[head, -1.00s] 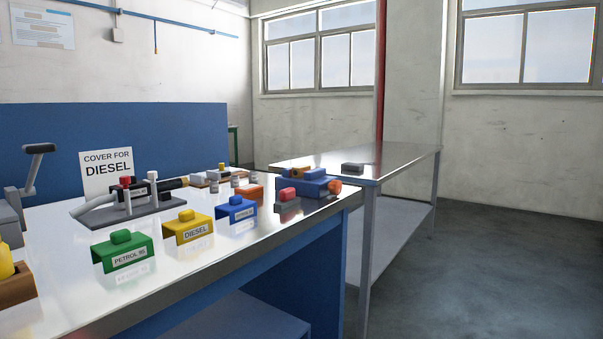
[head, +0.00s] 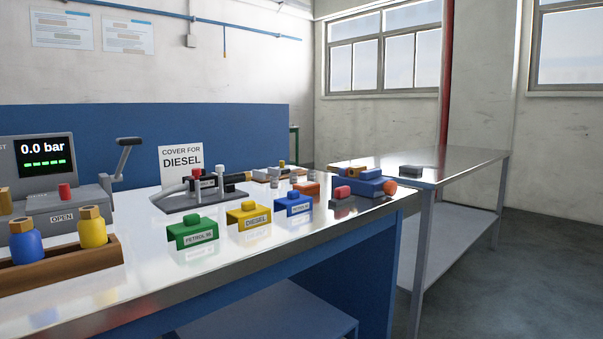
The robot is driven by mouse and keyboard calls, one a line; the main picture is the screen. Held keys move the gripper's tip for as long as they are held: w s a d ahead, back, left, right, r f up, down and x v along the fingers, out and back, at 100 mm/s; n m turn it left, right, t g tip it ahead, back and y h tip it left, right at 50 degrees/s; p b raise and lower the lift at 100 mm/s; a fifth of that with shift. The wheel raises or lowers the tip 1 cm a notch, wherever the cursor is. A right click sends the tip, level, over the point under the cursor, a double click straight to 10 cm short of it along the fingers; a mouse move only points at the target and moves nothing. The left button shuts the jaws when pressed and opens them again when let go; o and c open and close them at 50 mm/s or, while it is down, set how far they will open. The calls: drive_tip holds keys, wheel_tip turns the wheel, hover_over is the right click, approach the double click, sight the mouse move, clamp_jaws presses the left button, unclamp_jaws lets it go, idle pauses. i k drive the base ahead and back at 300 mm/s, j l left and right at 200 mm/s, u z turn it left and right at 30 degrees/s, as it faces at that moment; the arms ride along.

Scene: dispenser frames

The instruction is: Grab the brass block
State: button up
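I cannot pick out the brass block for certain. A small brass-coloured piece (head: 352,171) shows at the blue tray (head: 372,187) at the right end of the steel-topped bench, among red and orange pieces; its shape is too small to tell. Another brass-coloured piece (head: 5,201) is cut by the left edge, in front of the grey pressure unit. My gripper is not in view.
On the bench (head: 130,284) stand green (head: 191,232), yellow (head: 249,214) and blue (head: 293,204) covers, a "COVER FOR DIESEL" sign (head: 181,164) and a wooden rack (head: 75,268) with blue and yellow bottles. A second table (head: 455,165) stands behind right; floor at right is clear.

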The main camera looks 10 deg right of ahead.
sight(353, 171)
drive_tip(key=i+l+u, duration=0.15)
drive_tip(key=l+u, duration=0.3)
drive_tip(key=i+l+u, duration=0.1)
drive_tip(key=l+u, duration=0.75)
drive_tip(key=i+j, duration=0.05)
